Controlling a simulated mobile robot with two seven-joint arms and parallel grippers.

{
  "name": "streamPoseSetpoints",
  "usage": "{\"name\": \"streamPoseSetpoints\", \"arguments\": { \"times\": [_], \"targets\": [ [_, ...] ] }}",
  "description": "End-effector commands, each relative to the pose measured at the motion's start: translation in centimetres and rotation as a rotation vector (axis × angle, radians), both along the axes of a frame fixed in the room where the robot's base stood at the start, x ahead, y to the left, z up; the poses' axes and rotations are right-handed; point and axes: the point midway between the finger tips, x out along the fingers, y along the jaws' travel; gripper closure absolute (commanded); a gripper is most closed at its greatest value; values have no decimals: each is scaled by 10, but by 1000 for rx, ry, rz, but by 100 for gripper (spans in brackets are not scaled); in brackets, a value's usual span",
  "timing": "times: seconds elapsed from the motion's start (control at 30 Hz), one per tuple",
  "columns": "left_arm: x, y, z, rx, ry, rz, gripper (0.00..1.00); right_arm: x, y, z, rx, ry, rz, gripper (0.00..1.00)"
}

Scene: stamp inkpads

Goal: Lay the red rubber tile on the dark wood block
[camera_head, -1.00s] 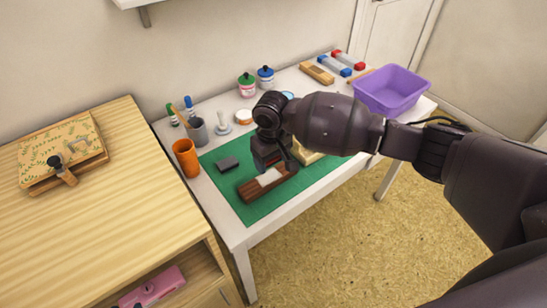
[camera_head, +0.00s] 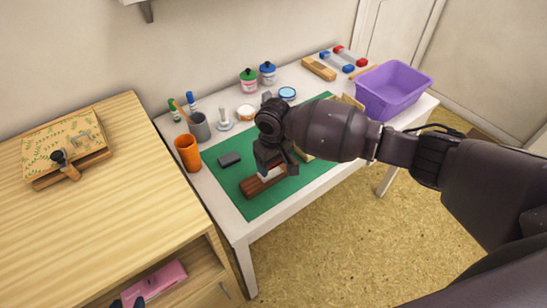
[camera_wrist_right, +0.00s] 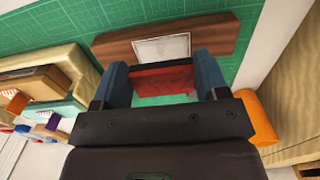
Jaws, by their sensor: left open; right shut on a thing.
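The red rubber tile (camera_wrist_right: 160,80) is held between the blue fingers of my right gripper (camera_wrist_right: 163,83) in the right wrist view. The dark wood block (camera_wrist_right: 215,35) lies beyond it on the green mat, with a whitish rectangle (camera_wrist_right: 162,48) on its top. The tile is in front of the block in that view; I cannot tell whether they touch. In the head view my right gripper (camera_head: 272,172) is over the block (camera_head: 252,188), with the arm coming from the right. The arm hides the tile there. I cannot make out my left gripper.
The green mat (camera_head: 232,203) carries a dark grey block (camera_head: 230,159). An orange cup (camera_head: 187,153) and a grey cup (camera_head: 199,127) stand to the left. Paint jars (camera_head: 249,81) are behind. A purple bin (camera_head: 393,90) stands at the right. The mat's front left is clear.

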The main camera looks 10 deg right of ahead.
Motion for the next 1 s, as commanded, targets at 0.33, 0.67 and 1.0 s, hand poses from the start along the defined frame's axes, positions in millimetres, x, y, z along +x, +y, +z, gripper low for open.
{"name": "streamPoseSetpoints", "arguments": {
  "times": [0.33,0.67,1.0],
  "targets": [
    [-2,0,-10,1,9,-1,57,0,0,-23,0,0,0,55],
    [0,0,-13,1,8,-2,57,0,0,-36,1,0,0,55],
    [2,0,-11,1,4,-2,57,0,0,-37,0,-1,0,55]
  ]
}}
